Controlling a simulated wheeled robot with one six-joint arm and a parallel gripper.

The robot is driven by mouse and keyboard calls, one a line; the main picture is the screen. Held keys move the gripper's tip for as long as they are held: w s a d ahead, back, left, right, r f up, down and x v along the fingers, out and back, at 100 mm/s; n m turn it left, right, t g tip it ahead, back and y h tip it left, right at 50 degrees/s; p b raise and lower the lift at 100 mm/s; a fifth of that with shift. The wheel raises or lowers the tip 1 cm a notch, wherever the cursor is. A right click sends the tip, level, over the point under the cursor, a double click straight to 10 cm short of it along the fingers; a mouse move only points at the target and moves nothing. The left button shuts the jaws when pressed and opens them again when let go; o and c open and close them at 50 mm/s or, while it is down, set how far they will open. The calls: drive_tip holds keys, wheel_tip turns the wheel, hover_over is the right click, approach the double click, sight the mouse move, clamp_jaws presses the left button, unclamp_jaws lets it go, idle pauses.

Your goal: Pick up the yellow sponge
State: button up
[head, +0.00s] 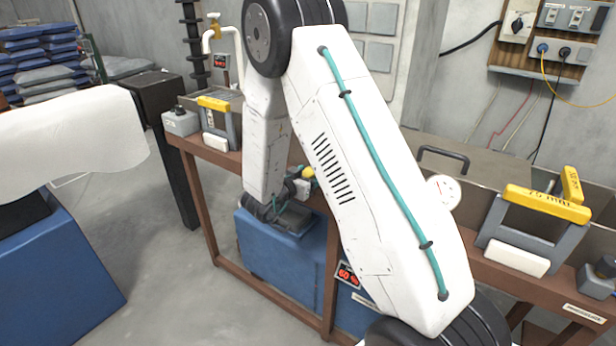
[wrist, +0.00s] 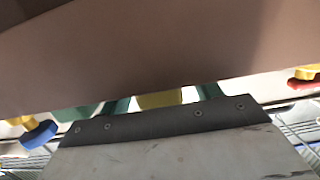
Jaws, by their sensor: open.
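My gripper (head: 298,188) hangs low behind my white arm, beside the brown bench frame; its fingers are small and partly hidden in the head view. A small yellow piece (head: 308,173) shows right beside it; I cannot tell whether this is the sponge. In the wrist view, a yellow patch (wrist: 160,99) shows between green pieces, under a broad brown surface. It may be the sponge, but most of it is hidden. My gripper is open, and nothing is seen held in it.
The brown bench (head: 205,225) runs along the wall, with a blue box (head: 285,245) beneath it. Yellow-handled grey frames (head: 535,235) stand on the bench. A blue block with a white sheet (head: 65,145) stands left. Grey floor lies between. A pale plate (wrist: 185,153) fills the wrist view's lower part.

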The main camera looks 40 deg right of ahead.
drive_tip(key=c, duration=1)
drive_tip(key=shift+c, duration=0.2)
